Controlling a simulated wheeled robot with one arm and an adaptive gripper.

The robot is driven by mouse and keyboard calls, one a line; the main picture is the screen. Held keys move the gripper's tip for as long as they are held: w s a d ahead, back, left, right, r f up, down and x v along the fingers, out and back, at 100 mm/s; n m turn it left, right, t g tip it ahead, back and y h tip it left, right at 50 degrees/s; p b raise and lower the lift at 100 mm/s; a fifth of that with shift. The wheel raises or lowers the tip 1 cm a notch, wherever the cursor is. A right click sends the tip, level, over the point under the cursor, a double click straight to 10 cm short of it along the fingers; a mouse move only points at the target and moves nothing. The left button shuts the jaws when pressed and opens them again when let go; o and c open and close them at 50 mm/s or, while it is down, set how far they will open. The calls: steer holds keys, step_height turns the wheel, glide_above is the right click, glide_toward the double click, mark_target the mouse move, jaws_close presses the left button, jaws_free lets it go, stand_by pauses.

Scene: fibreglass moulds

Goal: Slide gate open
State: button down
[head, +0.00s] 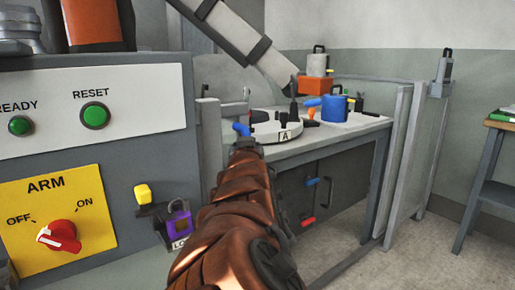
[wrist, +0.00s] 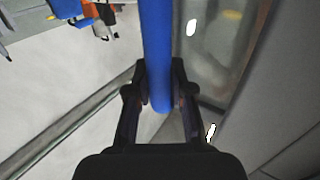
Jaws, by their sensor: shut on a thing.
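My gripper (wrist: 160,98) is shut on a blue bar-shaped handle (wrist: 157,45), which runs between its two fingers in the wrist view. In the head view my copper-coloured arm reaches forward, and the blue handle (head: 241,129) shows at its far end, beside a grey upright post (head: 209,145). The fingers are too small to make out there. Grey framed gate panels (head: 401,160) stand at the right end of the workbench. My arm hides part of the opening, so I cannot tell how far the gate stands open.
A console with an ARM switch (head: 58,236) and a purple lock (head: 179,222) stands at left. A workbench (head: 345,137) holds a blue pot (head: 335,109) and an orange block (head: 315,86). A side table (head: 487,150) stands at right. Floor between is clear.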

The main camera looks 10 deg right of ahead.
steer(key=shift+a, duration=0.25)
steer(key=c, duration=1)
jaws_free()
steer(key=shift+r, duration=0.1)
glide_toward(242, 107)
steer(key=w+r, duration=0.1)
steer(key=w, duration=0.3)
steer(key=shift+w+d+r, duration=0.1)
steer(key=shift+d, duration=0.35)
steer(key=shift+d+r, duration=0.1)
steer(key=shift+r, duration=0.3)
